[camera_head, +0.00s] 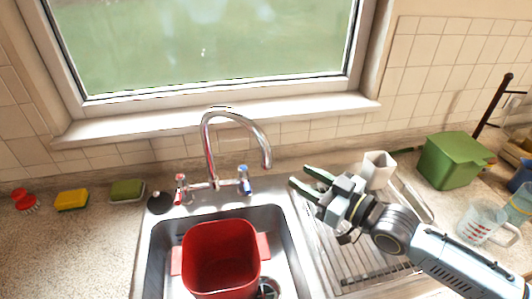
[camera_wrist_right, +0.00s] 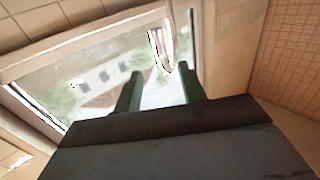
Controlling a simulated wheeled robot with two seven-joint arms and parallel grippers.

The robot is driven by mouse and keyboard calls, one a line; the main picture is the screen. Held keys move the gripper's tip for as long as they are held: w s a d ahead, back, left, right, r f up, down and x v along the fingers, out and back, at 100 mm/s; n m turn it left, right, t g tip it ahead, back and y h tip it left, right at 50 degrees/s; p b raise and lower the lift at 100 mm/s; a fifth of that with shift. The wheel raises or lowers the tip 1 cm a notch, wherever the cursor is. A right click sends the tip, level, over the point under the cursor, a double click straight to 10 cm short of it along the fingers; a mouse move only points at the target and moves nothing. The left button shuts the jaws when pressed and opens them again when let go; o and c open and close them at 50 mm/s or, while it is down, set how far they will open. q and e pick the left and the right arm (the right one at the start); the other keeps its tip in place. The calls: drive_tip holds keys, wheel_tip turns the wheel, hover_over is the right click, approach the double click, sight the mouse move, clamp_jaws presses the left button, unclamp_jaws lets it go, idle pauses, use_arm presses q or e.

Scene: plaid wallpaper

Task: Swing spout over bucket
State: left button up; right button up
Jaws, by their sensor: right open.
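The chrome spout (camera_head: 240,119) arches up behind the sink, and its open end hangs down to the right, behind the bucket and right of its middle. The red bucket (camera_head: 187,245) stands in the steel sink basin. My right gripper (camera_head: 301,177) is open and empty, to the right of and below the spout's end, apart from it. In the right wrist view, the green fingers (camera_wrist_right: 158,85) are spread, and a blurred shiny curved piece (camera_wrist_right: 164,50), likely the spout, shows beyond them. My left gripper is not in view.
Red and blue taps (camera_head: 244,180) flank the spout base. A drying rack (camera_head: 345,250) with a white cup (camera_head: 378,170) lies right of the sink, near a green box (camera_head: 452,160) and measuring jug (camera_head: 484,222). Sponges (camera_head: 127,191) lie left. A window (camera_head: 210,45) is behind.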

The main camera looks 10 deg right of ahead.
sight(266, 157)
drive_tip(key=p+x, duration=0.1)
drive_tip(key=x, duration=1)
drive_tip(key=shift+w+a, duration=0.25)
clamp_jaws()
